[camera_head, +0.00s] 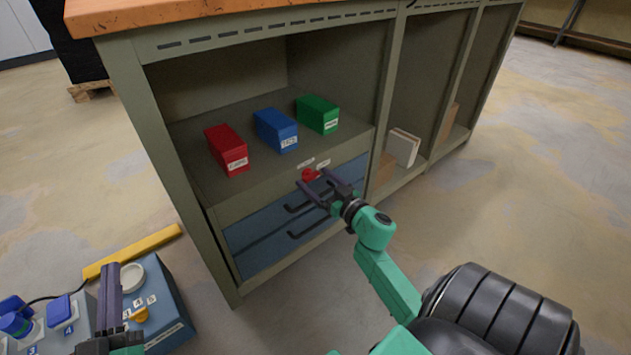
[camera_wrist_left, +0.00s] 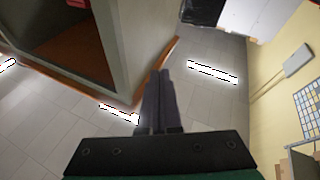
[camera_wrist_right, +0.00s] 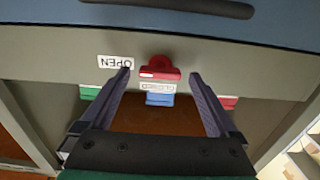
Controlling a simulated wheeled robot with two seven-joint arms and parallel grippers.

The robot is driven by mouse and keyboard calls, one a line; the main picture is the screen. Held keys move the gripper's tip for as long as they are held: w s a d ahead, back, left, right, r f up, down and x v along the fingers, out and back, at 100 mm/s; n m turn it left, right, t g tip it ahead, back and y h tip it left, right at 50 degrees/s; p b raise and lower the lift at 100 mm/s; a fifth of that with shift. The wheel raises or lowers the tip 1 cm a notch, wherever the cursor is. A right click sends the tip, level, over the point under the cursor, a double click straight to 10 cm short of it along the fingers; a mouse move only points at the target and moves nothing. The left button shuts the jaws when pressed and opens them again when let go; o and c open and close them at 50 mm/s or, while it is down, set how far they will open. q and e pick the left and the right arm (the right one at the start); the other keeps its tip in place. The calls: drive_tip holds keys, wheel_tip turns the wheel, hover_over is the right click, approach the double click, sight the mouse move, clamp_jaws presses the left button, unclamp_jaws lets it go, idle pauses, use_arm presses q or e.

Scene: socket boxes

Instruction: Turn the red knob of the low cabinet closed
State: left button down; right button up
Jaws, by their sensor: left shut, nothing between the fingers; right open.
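The red knob (camera_head: 310,174) sits on the panel above the blue drawers of the low cabinet (camera_head: 188,205). In the right wrist view, which is upside down, the knob (camera_wrist_right: 160,70) has a white mark at its left end, toward the OPEN label (camera_wrist_right: 115,62). A second label (camera_wrist_right: 157,87), reading CLOSED, is beside the knob. My right gripper (camera_wrist_right: 161,74) is open, with its fingertips on either side of the knob; contact cannot be told.
Red (camera_head: 227,150), blue (camera_head: 276,130) and green (camera_head: 318,114) boxes stand on the cabinet shelf. Dark drawer handles (camera_head: 308,228) stick out below the knob. A blue case (camera_head: 168,308) and a yellow bar (camera_head: 133,252) lie near my left gripper. Floor to the right is clear.

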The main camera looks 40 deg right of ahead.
drive_tip(key=shift+w, duration=0.4)
drive_tip(key=c, duration=1.4)
use_arm(q)
wheel_tip(320, 180, up, 2)
drive_tip(key=shift+w+a+r+t, duration=0.15)
drive_tip(key=shift+r+t, duration=0.1)
drive_tip(key=shift+t, duration=0.15)
